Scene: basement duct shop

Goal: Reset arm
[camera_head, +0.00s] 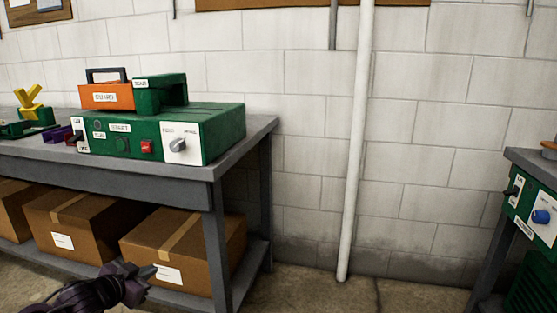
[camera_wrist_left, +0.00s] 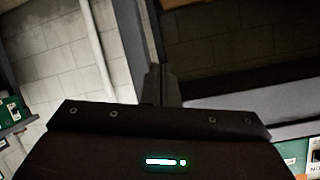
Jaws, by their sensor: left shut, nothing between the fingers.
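My left gripper (camera_head: 146,272) shows at the lower left of the head view, in front of the cardboard boxes on the bench's lower shelf. It is shut and holds nothing. In the left wrist view my gripper's fingers (camera_wrist_left: 163,85) stand together at the centre, beyond the dark wrist body, with nothing between them. My right gripper is in neither view.
A white pipe (camera_head: 356,150) runs down the wall. Another green panel (camera_head: 530,207) stands right. Floor between is clear.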

